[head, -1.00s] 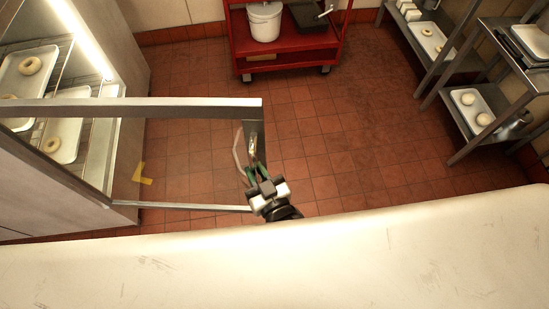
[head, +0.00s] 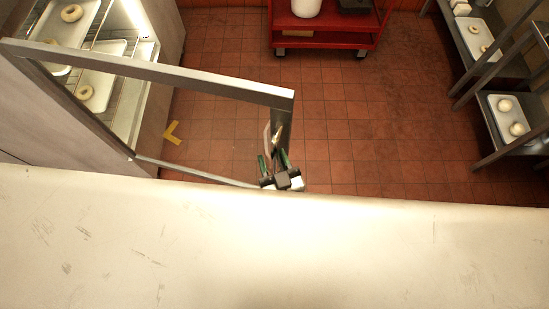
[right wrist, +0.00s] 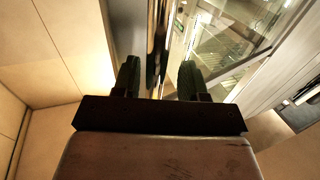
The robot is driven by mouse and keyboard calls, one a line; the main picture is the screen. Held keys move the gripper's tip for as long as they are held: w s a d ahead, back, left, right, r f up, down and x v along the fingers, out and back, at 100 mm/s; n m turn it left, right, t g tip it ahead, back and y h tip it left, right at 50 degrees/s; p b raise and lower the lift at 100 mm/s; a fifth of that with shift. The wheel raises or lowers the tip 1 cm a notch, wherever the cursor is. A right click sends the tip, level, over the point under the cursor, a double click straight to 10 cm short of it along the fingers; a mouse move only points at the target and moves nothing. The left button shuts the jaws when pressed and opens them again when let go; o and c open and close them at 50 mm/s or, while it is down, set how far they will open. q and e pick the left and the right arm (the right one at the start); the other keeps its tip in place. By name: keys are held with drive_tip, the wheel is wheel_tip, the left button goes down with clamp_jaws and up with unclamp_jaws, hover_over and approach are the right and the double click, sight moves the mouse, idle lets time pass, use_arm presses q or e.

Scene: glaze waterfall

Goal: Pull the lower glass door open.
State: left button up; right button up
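The glass door (head: 190,78), a metal-framed pane, stands swung out from the lit display cabinet (head: 157,75) at the left in the head view. A handle (head: 277,128) is on its free edge. My right gripper (head: 273,160) is at this edge below the handle's top, with its green fingers spread apart on either side. In the right wrist view the fingers (right wrist: 158,82) are also apart, with a dark upright edge between them and a visible gap. Contact with the handle cannot be told. My left gripper is not in view.
A pale scratched surface (head: 250,250) fills the front of the head view. Trays (head: 103,85) with rings sit in the cabinet. A red cart (head: 325,38) stands at the back and metal shelves (head: 480,75) at the right. The tiled floor (head: 385,130) between is clear.

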drive_tip(key=shift+d+f, duration=0.1)
drive_tip(key=shift+s+d, duration=0.15)
drive_tip(key=shift+s, duration=0.1)
drive_tip(key=b+v, duration=0.2)
drive_tip(key=v, duration=0.8)
drive_tip(key=shift+b, duration=0.4)
drive_tip(key=shift+s, duration=0.15)
